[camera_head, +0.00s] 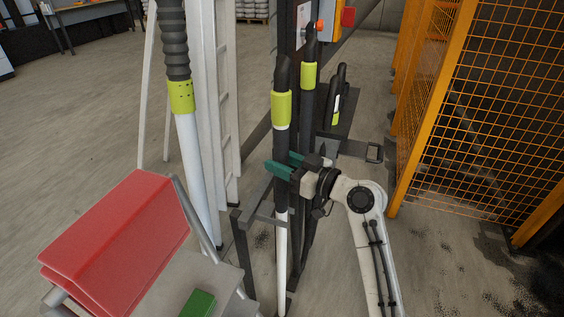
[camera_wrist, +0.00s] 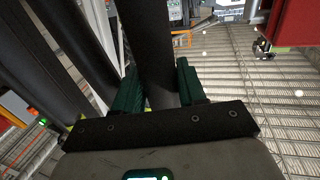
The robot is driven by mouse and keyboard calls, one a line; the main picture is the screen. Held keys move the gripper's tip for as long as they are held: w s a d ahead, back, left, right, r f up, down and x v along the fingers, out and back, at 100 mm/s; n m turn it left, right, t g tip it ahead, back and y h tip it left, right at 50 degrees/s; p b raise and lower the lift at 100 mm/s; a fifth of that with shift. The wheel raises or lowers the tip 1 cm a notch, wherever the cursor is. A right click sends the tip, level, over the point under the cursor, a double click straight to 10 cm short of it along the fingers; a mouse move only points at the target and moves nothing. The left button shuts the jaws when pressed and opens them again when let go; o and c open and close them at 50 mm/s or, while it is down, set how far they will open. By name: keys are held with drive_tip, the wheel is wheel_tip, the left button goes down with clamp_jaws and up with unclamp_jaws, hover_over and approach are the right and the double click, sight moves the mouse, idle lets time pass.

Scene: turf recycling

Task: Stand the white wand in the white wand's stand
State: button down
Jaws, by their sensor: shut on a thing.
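The white wand (camera_head: 282,240) is near upright, with a white lower tube, a black upper part and a yellow-green band. My gripper (camera_head: 285,168) is shut on its black part below the band. In the wrist view, my green fingers (camera_wrist: 158,88) lie on either side of the wand's dark shaft (camera_wrist: 154,45). A dark metal frame (camera_head: 241,250), which looks like the stand, is around or beside the white tube. I cannot tell whether the tube is inside it. The wand's foot is near the bottom picture edge.
Another black wand with a yellow-green band (camera_head: 308,75) stands close behind. A thick white pipe on a black ribbed hose (camera_head: 189,150) and a ladder (camera_head: 226,100) are on the left. A red box (camera_head: 120,235) is at front left. Orange mesh fencing (camera_head: 490,110) is on the right.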

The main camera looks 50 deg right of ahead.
drive_tip(key=shift+f+b, duration=0.25)
drive_tip(key=shift+b, duration=0.2)
drive_tip(key=c, duration=1)
unclamp_jaws()
drive_tip(key=o, duration=0.4)
drive_tip(key=shift+o, duration=0.4)
drive_tip(key=shift+f, duration=0.2)
drive_tip(key=shift+o, duration=1.4)
drive_tip(key=shift+r, duration=0.1)
drive_tip(key=s+b, duration=0.1)
drive_tip(key=s, duration=0.9)
drive_tip(key=shift+s+d, duration=0.4)
drive_tip(key=shift+d, duration=0.05)
